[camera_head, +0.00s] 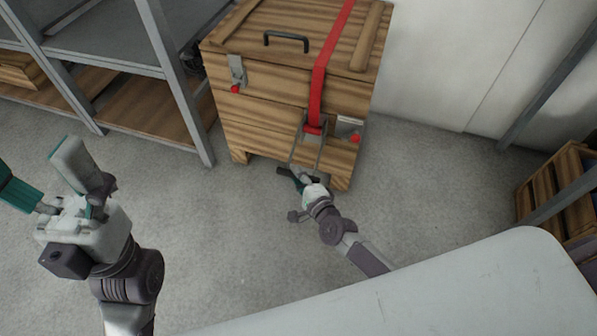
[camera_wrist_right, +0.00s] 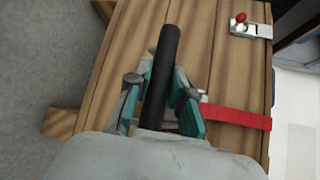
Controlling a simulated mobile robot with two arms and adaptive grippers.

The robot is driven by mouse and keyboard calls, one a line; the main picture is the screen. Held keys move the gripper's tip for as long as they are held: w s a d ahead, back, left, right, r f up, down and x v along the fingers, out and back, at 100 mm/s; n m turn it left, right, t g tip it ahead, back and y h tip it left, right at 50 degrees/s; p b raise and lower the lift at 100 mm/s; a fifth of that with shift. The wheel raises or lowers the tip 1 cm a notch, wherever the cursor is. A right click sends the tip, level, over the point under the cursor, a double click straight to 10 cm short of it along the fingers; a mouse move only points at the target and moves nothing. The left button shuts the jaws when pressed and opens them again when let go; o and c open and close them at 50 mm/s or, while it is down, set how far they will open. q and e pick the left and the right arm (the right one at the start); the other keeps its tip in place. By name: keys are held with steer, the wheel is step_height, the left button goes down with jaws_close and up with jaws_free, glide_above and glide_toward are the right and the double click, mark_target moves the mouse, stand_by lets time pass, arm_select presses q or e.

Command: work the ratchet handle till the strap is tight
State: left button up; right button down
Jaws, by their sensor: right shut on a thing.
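A red strap (camera_head: 324,60) runs over the lid and down the front of a wooden crate (camera_head: 250,125). A grey metal ratchet (camera_head: 312,135) sits on the crate's front at the strap's lower end. Its handle (camera_head: 285,173) sticks out and down, with a black grip. My right gripper (camera_head: 305,181) is shut on this grip. In the right wrist view the black handle grip (camera_wrist_right: 162,75) lies between the teal fingers (camera_wrist_right: 160,100), and the strap (camera_wrist_right: 238,117) shows to the right. My left gripper (camera_head: 40,165) is open and empty at the far left, away from the crate.
The crate has a black lid handle (camera_head: 286,38) and red-tipped latches (camera_head: 236,75) at its front. A metal shelf rack (camera_head: 105,45) stands close at its left. A pale rounded surface (camera_head: 430,290) fills the lower right.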

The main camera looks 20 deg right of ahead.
steer(key=shift+r, duration=0.6)
steer(key=shift+w+r, duration=0.1)
steer(key=shift+w, duration=0.05)
steer(key=c, duration=1)
jaws_free()
steer(key=shift+s, duration=0.35)
steer(key=v, duration=1.1)
steer(key=shift+s+d, duration=0.2)
